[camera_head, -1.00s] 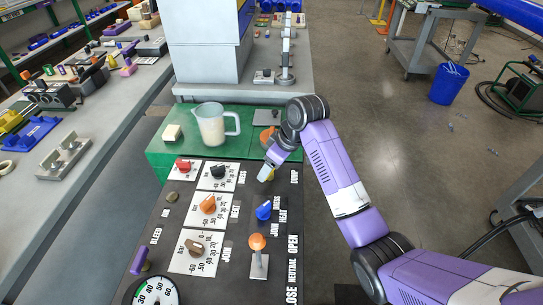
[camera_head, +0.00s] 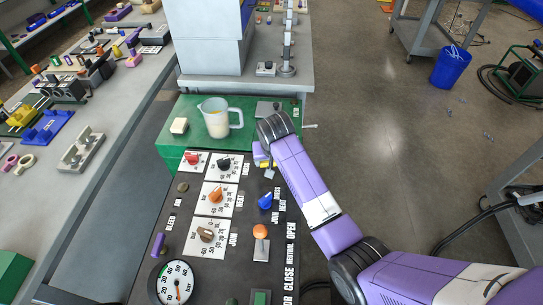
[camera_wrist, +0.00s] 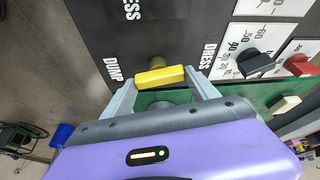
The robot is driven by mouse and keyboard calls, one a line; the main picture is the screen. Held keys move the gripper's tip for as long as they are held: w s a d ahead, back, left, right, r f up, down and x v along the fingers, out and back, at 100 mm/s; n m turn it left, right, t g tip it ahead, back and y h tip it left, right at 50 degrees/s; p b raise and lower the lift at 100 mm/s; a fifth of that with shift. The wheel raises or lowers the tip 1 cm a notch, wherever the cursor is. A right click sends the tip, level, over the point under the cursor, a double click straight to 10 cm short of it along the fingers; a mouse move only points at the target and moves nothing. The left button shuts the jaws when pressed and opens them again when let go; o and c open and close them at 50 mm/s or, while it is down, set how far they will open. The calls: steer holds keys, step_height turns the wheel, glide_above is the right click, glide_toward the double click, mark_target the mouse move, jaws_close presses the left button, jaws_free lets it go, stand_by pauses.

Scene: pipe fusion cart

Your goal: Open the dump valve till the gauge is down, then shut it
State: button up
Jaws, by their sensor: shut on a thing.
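The dump valve has a yellow bar handle on a brass stem. In the wrist view the yellow handle (camera_wrist: 160,77) lies between the fingertips of my gripper (camera_wrist: 161,79), one at each end of the bar. The gripper is shut on it. The DUMP label (camera_wrist: 113,70) is beside it. In the head view my gripper (camera_head: 266,165) is at the panel's upper right and mostly covers the handle. The round gauge (camera_head: 170,279), white with a dark rim, is at the panel's lower left. Its reddish needle points down; I cannot read the value exactly.
The dark panel (camera_head: 190,240) also carries a red knob (camera_head: 192,158), a black knob (camera_head: 224,164), an orange knob (camera_head: 215,195), a blue knob (camera_head: 265,201) and an orange-topped lever (camera_head: 260,232). A clear jug (camera_head: 216,119) and a pale block (camera_head: 179,126) stand on the green surface behind.

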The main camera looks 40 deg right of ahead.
steer(key=shift+w+r+m+h, duration=0.15)
steer(key=shift+m+h, duration=0.15)
steer(key=shift+m, duration=0.5)
steer(key=shift+p, duration=0.3)
steer(key=o, duration=1.4)
steer(key=shift+c, duration=0.2)
steer(key=v, duration=0.7)
steer(key=shift+a+r+b, duration=0.15)
steer(key=shift+r+b, duration=0.15)
steer(key=shift+r, duration=0.05)
